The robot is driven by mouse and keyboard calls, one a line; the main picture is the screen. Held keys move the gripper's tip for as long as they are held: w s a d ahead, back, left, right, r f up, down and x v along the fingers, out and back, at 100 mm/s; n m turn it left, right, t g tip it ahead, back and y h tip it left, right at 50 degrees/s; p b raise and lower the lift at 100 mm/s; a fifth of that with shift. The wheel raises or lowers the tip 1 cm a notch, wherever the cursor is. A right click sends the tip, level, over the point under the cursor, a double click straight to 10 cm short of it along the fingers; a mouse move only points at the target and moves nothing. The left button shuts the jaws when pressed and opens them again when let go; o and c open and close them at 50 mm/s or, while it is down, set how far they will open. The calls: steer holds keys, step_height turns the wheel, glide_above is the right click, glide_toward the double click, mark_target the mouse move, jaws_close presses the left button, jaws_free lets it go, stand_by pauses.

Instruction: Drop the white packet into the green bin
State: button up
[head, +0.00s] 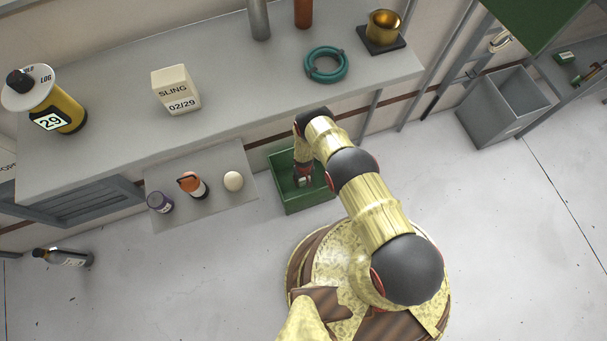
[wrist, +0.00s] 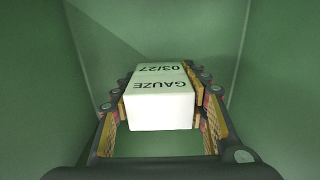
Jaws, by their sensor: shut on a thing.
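The white packet (wrist: 160,100), printed "GAUZE 03/27", is between the two fingers of my gripper (wrist: 160,108) in the wrist view, and the fingers are shut on it. Green walls surround it there. The green bin (head: 307,197) stands on the floor below the bench in the head view. My gripper (head: 303,176) points down inside the bin's opening. Only a small pale part of the packet shows there. I cannot tell whether the packet touches the bin's floor.
A low shelf (head: 215,213) left of the bin holds a purple can (head: 160,202), an orange-topped bottle (head: 192,185) and a pale ball (head: 233,181). The bench (head: 235,90) overhangs behind the bin. A grey bin (head: 503,106) stands at the right. A dark bottle (head: 62,258) lies on the floor.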

steer(key=shift+f, duration=0.4)
steer(key=shift+f, duration=0.1)
steer(key=shift+f, duration=0.35)
steer(key=shift+f, duration=0.1)
steer(key=o, duration=1.2)
steer(key=shift+o, duration=0.3)
